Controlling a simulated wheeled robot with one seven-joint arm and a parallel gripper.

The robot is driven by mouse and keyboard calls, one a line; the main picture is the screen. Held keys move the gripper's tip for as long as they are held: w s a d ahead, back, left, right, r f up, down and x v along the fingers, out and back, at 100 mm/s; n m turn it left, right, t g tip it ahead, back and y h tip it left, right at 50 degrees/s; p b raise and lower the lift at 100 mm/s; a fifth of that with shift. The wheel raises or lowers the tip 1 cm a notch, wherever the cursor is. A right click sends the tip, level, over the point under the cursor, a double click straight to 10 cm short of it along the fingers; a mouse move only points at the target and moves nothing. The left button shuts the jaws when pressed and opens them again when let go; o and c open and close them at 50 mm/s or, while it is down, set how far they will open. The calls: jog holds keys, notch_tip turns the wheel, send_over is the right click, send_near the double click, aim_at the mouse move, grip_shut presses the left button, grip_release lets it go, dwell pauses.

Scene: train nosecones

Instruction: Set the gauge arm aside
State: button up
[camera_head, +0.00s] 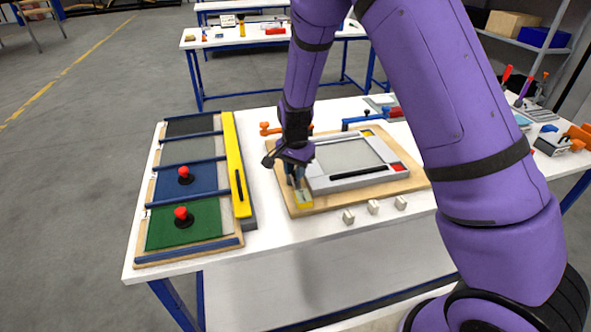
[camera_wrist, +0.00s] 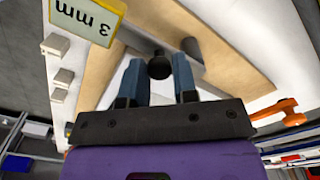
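The gauge arm (camera_wrist: 88,22), with a yellow label reading "3 mm", lies at the near left corner of the wooden board. In the wrist view a black knob (camera_wrist: 159,66) sits between my two blue-grey fingers (camera_wrist: 159,62). The knob fills the gap, and the fingers look closed on it. Its join to the labelled part is not clear. The wooden board (camera_head: 335,203) bears a grey frame (camera_head: 318,180) with a pale panel.
Left of the board are a yellow bar (camera_head: 235,165) and a rack holding green (camera_head: 180,228) and blue (camera_head: 190,180) panels with red knobs. Small light blocks (camera_head: 373,207) stand along the front edge. Orange and blue clamps (camera_head: 365,119) are behind the board.

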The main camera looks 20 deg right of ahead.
jog(key=o, duration=0.3)
jog(key=shift+o, duration=0.2)
jog(key=shift+r, duration=0.1)
notch_tip(320, 180, up, 11)
jog(key=shift+f, duration=0.2)
jog(key=s+d+r+n+t+y, duration=0.1)
jog(key=s+d+r+n, duration=0.1)
jog(key=s+d+r, duration=0.5)
jog(key=s+r+n+t, duration=0.1)
jog(key=s+r+n, duration=0.1)
jog(key=s+r, duration=0.6)
jog(key=s+d+r+n+t, duration=0.1)
jog(key=s+r, duration=0.3)
jog(key=s, duration=0.4)
jog(key=s+d+r+n+t+h, duration=0.1)
jog(key=s+d+r+n+t, duration=0.1)
jog(key=s, duration=0.7)
jog(key=shift+d+r+n, duration=0.85)
jog(key=shift+d+n, duration=0.25)
jog(key=shift+d, duration=0.05)
